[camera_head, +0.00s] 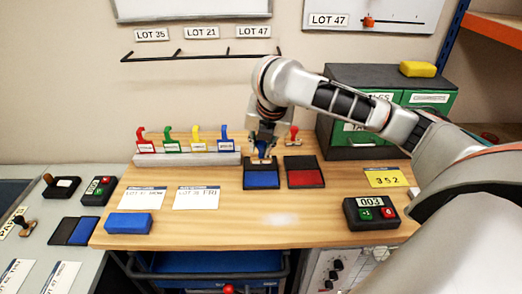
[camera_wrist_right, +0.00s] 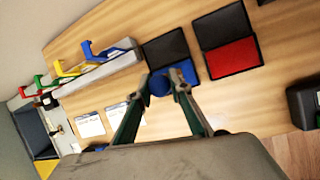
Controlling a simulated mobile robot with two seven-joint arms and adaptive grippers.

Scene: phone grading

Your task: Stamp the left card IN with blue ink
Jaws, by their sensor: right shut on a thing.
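My right gripper (camera_head: 263,141) is shut on a stamp with a blue handle (camera_wrist_right: 159,85), over the open blue ink pad (camera_head: 262,180). I cannot tell whether the stamp touches the pad. The pad's blue surface is partly hidden behind the gripper in the right wrist view (camera_wrist_right: 184,103). The left card (camera_head: 139,199) and right card (camera_head: 197,199) lie flat on the wooden table, left of the pads. They show small in the right wrist view. My left gripper is not in view.
An open red ink pad (camera_head: 305,179) lies right of the blue one; a red-handled stamp (camera_head: 294,137) stands behind it. A grey rack (camera_head: 188,159) with several coloured tags is at the back left. A blue block (camera_head: 128,223) and a counter box (camera_head: 370,213) sit near the front.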

